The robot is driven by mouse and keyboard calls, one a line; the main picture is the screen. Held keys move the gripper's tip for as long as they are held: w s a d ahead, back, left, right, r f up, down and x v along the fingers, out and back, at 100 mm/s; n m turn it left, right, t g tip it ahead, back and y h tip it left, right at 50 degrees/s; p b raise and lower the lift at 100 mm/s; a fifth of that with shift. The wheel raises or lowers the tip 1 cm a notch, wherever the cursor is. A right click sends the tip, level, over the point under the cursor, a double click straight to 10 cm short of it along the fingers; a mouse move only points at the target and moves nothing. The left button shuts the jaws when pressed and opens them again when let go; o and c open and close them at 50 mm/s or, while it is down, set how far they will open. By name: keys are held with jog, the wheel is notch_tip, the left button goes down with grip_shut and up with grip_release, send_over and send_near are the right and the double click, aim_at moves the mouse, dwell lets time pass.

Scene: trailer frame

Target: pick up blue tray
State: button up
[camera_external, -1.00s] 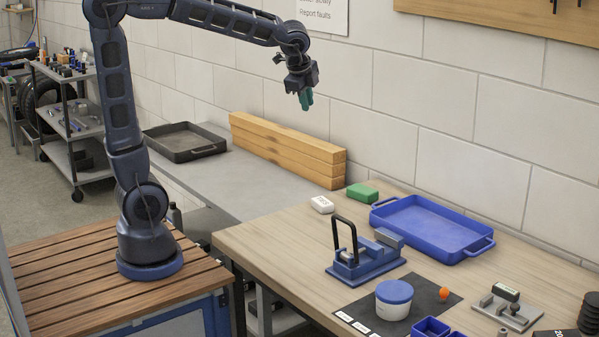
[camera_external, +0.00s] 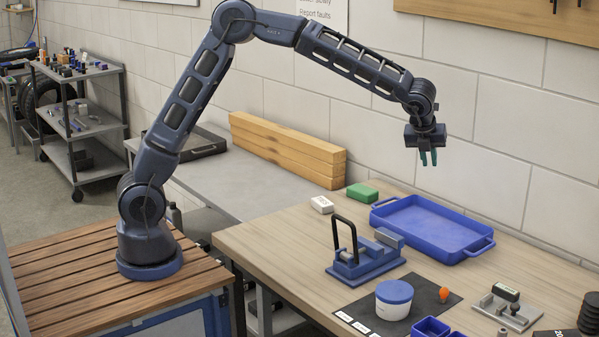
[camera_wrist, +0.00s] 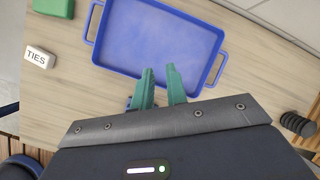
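The blue tray (camera_external: 430,229) lies flat and empty on the wooden workbench near the wall, with a handle at each short end. It also shows in the wrist view (camera_wrist: 158,38), beyond my fingertips. My gripper (camera_external: 428,158) hangs in the air above the tray, pointing down and not touching it. In the wrist view my gripper's green fingers (camera_wrist: 161,78) are apart with nothing between them. The tray is fully visible in the external view.
A green block (camera_external: 362,193) and a white box marked TIES (camera_wrist: 40,56) sit left of the tray. A blue clamp fixture (camera_external: 366,258) with a tall black handle stands in front. A white tub (camera_external: 393,303), an orange knob (camera_external: 444,294) and a metal fixture (camera_external: 507,308) are nearer the front.

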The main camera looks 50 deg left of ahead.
jog(key=w+d+f+m+h, duration=0.1)
jog(key=w+d+f+m, duration=0.2)
jog(key=d+f+m, duration=0.75)
jog(key=n, duration=0.4)
send_over(475, 242)
jog(key=f, duration=0.6)
jog(key=shift+s+f, duration=0.35)
jog(key=shift+s, duration=0.05)
jog(key=shift+s+x, duration=0.25)
jog(key=shift+x, duration=1.1)
jog(key=shift+s+x, duration=0.2)
jog(key=shift+x, duration=1.15)
jog(key=shift+a+f, duration=0.1)
jog(key=shift+f, duration=0.05)
grip_shut()
